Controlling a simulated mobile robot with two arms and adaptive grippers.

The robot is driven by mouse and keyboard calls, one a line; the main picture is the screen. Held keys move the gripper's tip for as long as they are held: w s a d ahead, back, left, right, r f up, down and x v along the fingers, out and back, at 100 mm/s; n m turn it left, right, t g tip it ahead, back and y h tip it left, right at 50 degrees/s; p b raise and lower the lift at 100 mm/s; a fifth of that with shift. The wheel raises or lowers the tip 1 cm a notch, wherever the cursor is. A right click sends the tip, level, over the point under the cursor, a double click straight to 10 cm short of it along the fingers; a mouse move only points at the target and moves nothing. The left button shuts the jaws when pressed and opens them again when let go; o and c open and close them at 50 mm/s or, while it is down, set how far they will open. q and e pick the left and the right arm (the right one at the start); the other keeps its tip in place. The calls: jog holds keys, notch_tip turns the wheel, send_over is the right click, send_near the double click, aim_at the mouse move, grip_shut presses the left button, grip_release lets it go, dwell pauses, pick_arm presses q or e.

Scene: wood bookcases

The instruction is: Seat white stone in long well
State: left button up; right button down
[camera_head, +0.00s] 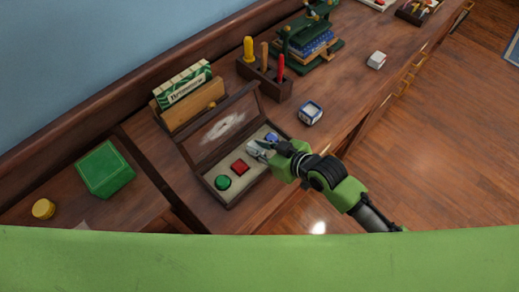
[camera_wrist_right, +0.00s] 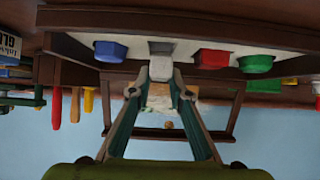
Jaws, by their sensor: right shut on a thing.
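The open wooden box (camera_head: 232,202) lies on the desk with a pale lining. A green stone (camera_head: 223,182), a red stone (camera_head: 240,167) and a blue stone (camera_head: 271,138) sit in a row in it. My right gripper (camera_head: 256,148) is over the gap between red and blue. In the wrist view, which is upside down, my right gripper (camera_wrist_right: 160,84) is shut on the white stone (camera_wrist_right: 160,68). The stone is at a grey patch of the lining, between the blue stone (camera_wrist_right: 110,51) and the red stone (camera_wrist_right: 211,59). I cannot tell how deep it sits. My left gripper is out of view.
The box's raised lid (camera_head: 222,128) stands behind the row. A green box (camera_head: 106,168) is at left.

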jog(key=shift+f, duration=0.95)
jog(key=shift+f, duration=0.15)
jog(key=shift+d+f, duration=0.1)
jog(key=shift+f, duration=0.15)
jog(key=c, duration=1.9)
grip_release()
jog(key=shift+s, duration=0.1)
jog(key=shift+s+r, duration=0.1)
jog(key=shift+r, duration=0.15)
jog(key=shift+r+b+v, duration=0.25)
jog(key=shift+b+v, duration=0.1)
jog(key=shift+v, duration=5.6)
